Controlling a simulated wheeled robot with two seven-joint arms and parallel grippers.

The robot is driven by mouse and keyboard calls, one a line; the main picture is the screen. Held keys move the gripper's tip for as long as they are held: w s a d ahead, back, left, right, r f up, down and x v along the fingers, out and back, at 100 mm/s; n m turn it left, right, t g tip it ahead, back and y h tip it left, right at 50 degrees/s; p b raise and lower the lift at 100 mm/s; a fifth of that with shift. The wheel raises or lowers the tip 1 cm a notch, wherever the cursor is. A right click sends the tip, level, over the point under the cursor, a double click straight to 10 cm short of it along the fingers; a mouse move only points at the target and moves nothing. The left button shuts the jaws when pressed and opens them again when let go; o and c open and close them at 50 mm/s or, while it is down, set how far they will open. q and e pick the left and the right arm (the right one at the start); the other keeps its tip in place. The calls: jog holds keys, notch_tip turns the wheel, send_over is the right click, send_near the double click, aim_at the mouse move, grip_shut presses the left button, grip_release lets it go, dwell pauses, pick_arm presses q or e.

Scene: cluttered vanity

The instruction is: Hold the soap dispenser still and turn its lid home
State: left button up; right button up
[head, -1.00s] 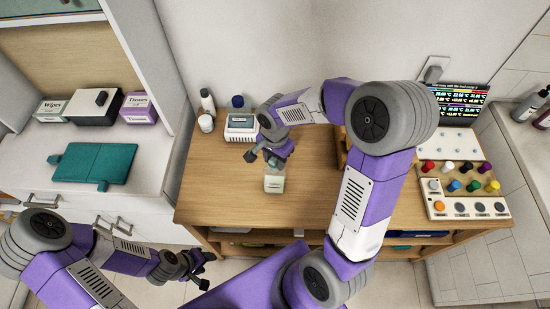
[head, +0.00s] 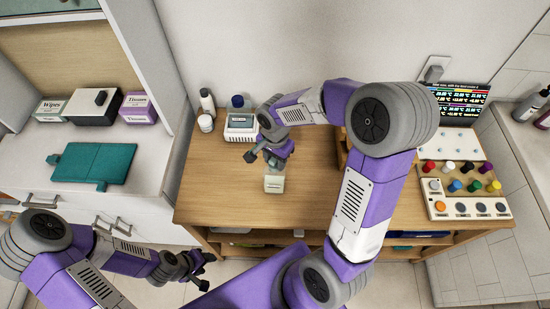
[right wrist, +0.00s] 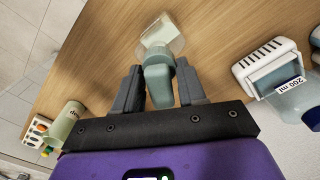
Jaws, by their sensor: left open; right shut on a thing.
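The soap dispenser's pale body (head: 274,184) stands on the wooden vanity top, and it shows beyond the fingers in the right wrist view (right wrist: 161,36). My right gripper (head: 268,156) is above and behind it. In the right wrist view its fingers (right wrist: 160,88) are shut on the grey-teal lid (right wrist: 158,82). The lid overlaps the body in that view; in the head view it seems a little apart from the body's top. My left gripper (head: 190,271) is open and empty, low in front of the vanity, well away from the dispenser.
A white holder (head: 241,128) with a blue-capped bottle stands behind to the left, beside small white bottles (head: 206,123). A green bottle (right wrist: 66,121) shows in the right wrist view. A panel of coloured knobs (head: 462,187) is at right. The vanity top left of the dispenser is clear.

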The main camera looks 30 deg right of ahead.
jog(key=shift+f+b, duration=0.95)
jog(key=shift+f, duration=0.2)
jog(key=o, duration=1.8)
jog(key=shift+r+p, duration=2.65)
jog(key=shift+r, duration=0.95)
jog(key=shift+s+f, duration=0.1)
jog(key=shift+f, duration=0.05)
